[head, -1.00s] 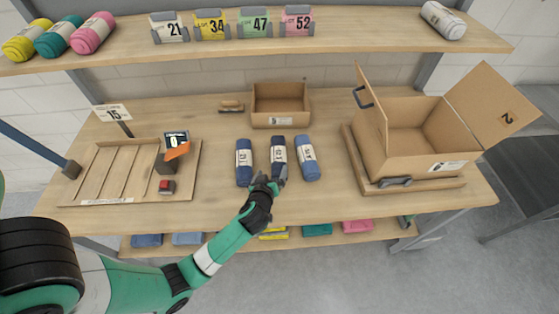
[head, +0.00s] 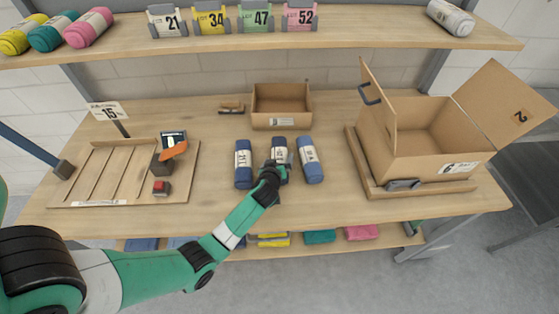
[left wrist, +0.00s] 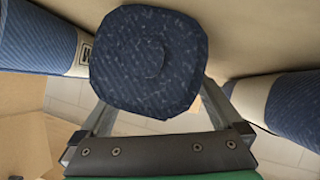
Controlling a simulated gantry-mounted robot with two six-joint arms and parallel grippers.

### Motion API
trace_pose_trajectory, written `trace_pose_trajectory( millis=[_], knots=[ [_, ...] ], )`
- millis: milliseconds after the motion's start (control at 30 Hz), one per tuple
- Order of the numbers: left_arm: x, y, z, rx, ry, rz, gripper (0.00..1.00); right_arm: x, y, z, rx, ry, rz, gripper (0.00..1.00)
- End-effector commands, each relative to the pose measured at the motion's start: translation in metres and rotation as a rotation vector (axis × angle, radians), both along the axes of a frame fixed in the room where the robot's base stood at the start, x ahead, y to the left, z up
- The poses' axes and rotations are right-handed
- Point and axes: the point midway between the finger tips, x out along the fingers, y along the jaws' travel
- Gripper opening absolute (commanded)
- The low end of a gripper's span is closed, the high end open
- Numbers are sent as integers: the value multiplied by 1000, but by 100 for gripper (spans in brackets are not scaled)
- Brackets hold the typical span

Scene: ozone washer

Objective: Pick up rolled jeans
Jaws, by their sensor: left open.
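Three rolled jeans with pale paper bands lie side by side on the table in the head view: the left roll (head: 243,173), the dark middle roll (head: 279,144) and the right roll (head: 311,170). My left gripper (head: 279,168) is open at the near end of the middle roll and hides part of it. In the left wrist view, the end of the middle roll (left wrist: 148,60) sits in front of and between the open fingers (left wrist: 155,115). The neighbouring rolls show at the left (left wrist: 35,40) and right (left wrist: 290,100). My right gripper is not seen.
A small open cardboard box (head: 281,120) stands behind the rolls. A large open carton (head: 432,165) stands at the right on a wooden tray. A slatted wooden tray (head: 85,203) with a scanner (head: 172,150) lies at the left. A shelf (head: 355,30) runs above.

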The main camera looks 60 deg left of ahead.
Motion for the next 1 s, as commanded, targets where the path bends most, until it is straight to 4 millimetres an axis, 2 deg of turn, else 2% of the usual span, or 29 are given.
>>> trace_pose_trajectory(
  millis=[67,600,867,1000],
  knots=[
    [0,0,0,0,0,0,98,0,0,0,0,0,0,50],
    [0,0,0,1,1,0,1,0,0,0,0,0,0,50],
    [0,0,2,2,-1,0,0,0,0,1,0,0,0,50],
    [0,0,11,3,-3,0,0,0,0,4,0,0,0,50]
  ],
)
